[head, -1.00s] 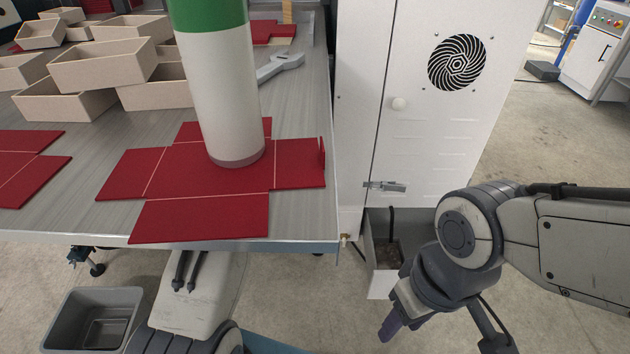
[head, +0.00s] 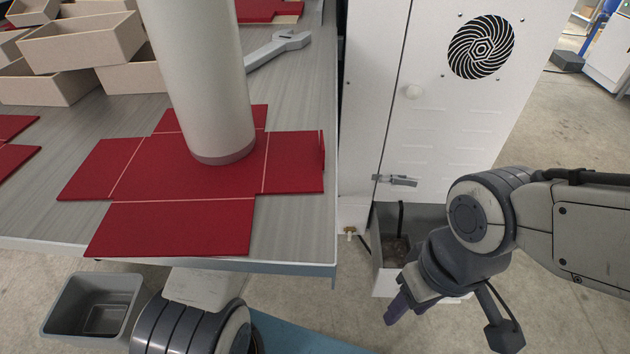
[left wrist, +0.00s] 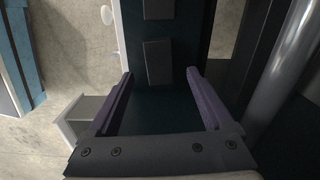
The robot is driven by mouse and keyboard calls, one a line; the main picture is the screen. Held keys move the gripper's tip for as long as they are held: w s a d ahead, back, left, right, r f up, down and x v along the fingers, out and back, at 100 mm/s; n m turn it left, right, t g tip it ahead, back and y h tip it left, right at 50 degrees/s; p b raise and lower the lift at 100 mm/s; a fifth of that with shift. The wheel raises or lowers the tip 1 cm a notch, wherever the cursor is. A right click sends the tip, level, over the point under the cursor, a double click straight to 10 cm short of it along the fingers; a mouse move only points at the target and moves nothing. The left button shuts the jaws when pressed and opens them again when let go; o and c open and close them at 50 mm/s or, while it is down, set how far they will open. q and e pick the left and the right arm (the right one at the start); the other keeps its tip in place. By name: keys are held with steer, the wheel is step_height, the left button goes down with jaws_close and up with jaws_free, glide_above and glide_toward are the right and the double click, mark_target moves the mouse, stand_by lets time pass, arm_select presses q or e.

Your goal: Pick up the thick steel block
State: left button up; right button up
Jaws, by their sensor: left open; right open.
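I cannot make out a thick steel block in any view. My right gripper (head: 405,302) hangs at the lower right in the head view, in front of a grey open-topped bin by the white cabinet, clear of the table. Its purple fingers are seen from the side, with nothing visible held. My left gripper (left wrist: 158,88) shows in the left wrist view with its two purple fingers wide apart and nothing between them. Behind them is a dark surface with two dark rectangular pieces, too dim to identify. The left gripper's fingers are out of the head view.
A red flat box blank (head: 175,225) lies on the grey table (head: 295,225) under a thick white post (head: 205,90). A wrench (head: 278,48) and wooden trays (head: 82,42) lie farther back. The white cabinet (head: 450,110) stands right of the table; a grey bin (head: 92,305) is below left.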

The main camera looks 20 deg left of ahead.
arm_select(q)
step_height(320, 180, down, 4)
steer(key=shift+f+b, duration=0.2)
steer(key=shift+b, duration=0.35)
steer(key=shift+a+r, duration=0.1)
jaws_close()
